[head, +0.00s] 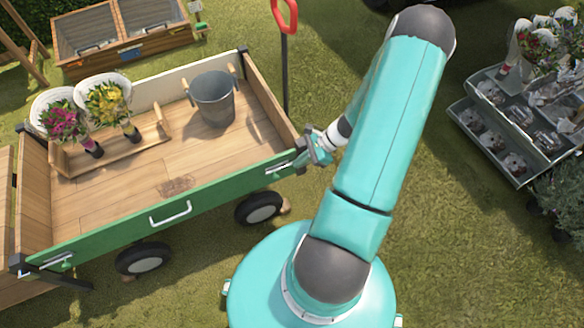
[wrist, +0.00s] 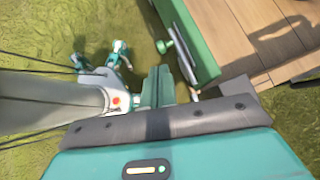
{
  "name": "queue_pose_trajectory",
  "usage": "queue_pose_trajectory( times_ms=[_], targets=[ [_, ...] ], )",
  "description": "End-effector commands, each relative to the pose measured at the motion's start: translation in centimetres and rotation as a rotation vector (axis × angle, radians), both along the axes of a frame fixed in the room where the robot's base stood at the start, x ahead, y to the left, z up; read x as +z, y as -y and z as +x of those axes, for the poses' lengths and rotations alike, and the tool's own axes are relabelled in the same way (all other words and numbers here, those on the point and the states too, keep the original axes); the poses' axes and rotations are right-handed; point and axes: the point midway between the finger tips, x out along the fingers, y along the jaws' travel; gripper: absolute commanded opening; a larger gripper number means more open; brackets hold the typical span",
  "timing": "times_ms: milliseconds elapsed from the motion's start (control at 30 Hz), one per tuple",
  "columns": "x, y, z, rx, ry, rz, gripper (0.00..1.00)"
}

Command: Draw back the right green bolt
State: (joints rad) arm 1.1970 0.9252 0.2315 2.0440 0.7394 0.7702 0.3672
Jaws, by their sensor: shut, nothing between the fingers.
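The green front panel (head: 185,198) of the wooden cart has a bolt at each end. The right green bolt (head: 279,168) sits near the panel's right corner; its green knob and silver rod show in the wrist view (wrist: 166,46). My gripper (head: 318,151) is just right of that corner, shut and empty. In the wrist view, my gripper's fingers (wrist: 157,84) are closed together, apart from the knob. The left bolt (head: 57,261) is at the panel's far left end.
A white handle (head: 170,213) is on the panel's middle. In the cart are a grey bucket (head: 213,98) and a wooden tray (head: 120,150) with two bouquets. The cart's red-topped pull handle (head: 286,15) stands behind my gripper. Grass to the right is open up to a flower stand (head: 515,120).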

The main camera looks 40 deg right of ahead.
Motion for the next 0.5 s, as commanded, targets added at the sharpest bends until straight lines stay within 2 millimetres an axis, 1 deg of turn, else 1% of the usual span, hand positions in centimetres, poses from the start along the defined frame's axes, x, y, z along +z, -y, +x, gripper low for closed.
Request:
queue_pose_trajectory(
  times_ms=[33,200,333,500],
  targets=[
    [0.8,0.7,-0.2,0.001,0.001,-0.005,0.0],
    [3.1,2.6,-1.2,0.001,0.0,-0.004,0.0],
    [4.2,3.6,-1.7,0.001,0.001,-0.003,0.0],
    [4.6,4.0,-2.0,0.002,0.001,0.0,0.0]
  ],
)
